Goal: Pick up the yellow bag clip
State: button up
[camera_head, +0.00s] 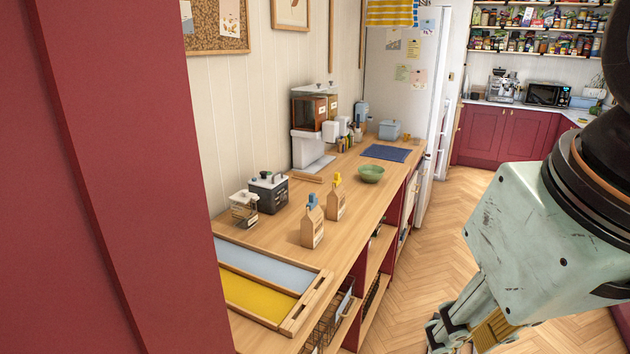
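The yellow bag clip (337,179) sits on the folded top of a brown paper bag (336,203) on the wooden counter (355,222). A blue clip (312,201) sits on a second, nearer paper bag (312,229), to the left of the first. Both bags stand upright. My gripper (463,338) is low at the bottom right, over the floor side of the counter and well apart from the clip. Its fingertips are partly cut off by the frame edge, so I cannot tell its opening.
A green bowl (371,174) and a blue mat (387,153) lie beyond the bags. A glass jar (243,209) and a dark canister box (268,193) stand to the left. A divided wooden tray (316,288) lies in front. A red panel (120,180) blocks the left side.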

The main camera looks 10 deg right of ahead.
jog(key=w+r+m+p, duration=0.1)
jog(key=w+r+p, duration=0.35)
jog(key=w, duration=0.85)
jog(key=w+d+r+m+h+p, duration=0.1)
jog(key=w+r+p, duration=0.3)
jog(key=w, duration=0.8)
jog(key=w+r+m+p, duration=0.1)
jog(key=w+r+p, duration=0.3)
jog(key=w, duration=0.9)
jog(key=m+h+p, duration=0.1)
jog(key=m+p, duration=0.2)
jog(key=p, duration=0.8)
send_over(337, 173)
jog(key=s+a, duration=0.3)
jog(key=s, duration=0.1)
notch_tip(337, 173, down, 13)
jog(key=shift+d+r, duration=0.2)
jog(key=shift+f, duration=0.1)
jog(key=shift+p+x, duration=0.65)
jog(key=shift+x, duration=3.55)
